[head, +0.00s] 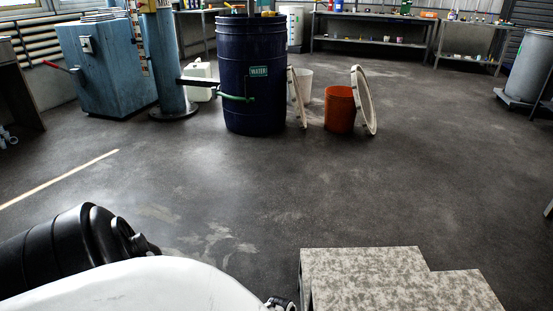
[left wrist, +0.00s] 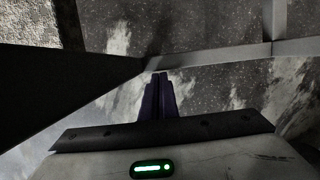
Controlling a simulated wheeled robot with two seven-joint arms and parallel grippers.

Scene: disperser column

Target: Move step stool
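The step stool (head: 362,268) stands at the bottom right of the head view, with speckled grey treads at two levels and a dark side. In the left wrist view, a grey bar (left wrist: 220,58) and a dark panel (left wrist: 60,85), seemingly parts of the stool, meet just beyond the fingertips. My left gripper (left wrist: 159,76) has its dark purple fingers close together, with nothing visible between them. Its tips are near the bar; whether they touch it I cannot tell. In the head view, my left arm hides most of the gripper. My right gripper is not in view.
A blue water barrel (head: 250,95), an orange bucket (head: 339,110) and a round lid (head: 363,100) stand at the back. A blue machine (head: 105,65) is at the back left. Benches (head: 375,40) line the far wall. The floor (head: 250,190) between is clear.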

